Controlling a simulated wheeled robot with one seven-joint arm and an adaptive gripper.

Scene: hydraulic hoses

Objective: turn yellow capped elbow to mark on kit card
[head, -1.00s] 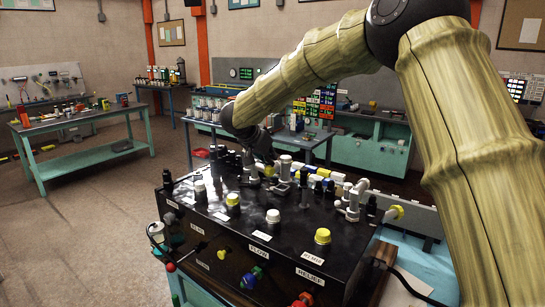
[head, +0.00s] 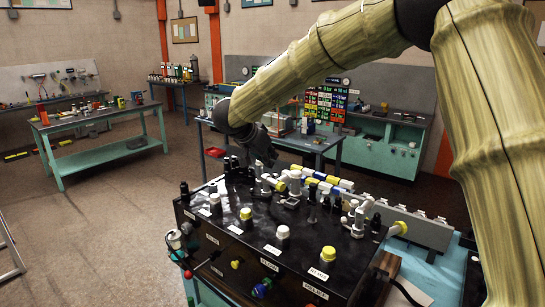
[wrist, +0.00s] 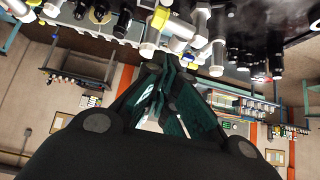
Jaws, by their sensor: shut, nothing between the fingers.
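A white elbow with a yellow cap (head: 279,187) stands among the fittings on the black box (head: 235,232), just below my gripper in the head view. A yellow cap on a white fitting also shows in the wrist view (wrist: 159,19); I cannot tell whether it is the same one.
Upright white and yellow knobs, such as a yellow-topped one (head: 328,254), stand along the box front. A row of blue, white and yellow parts (head: 325,181) runs behind it on a grey rail. A teal table (head: 100,158) stands far left, with open floor between.

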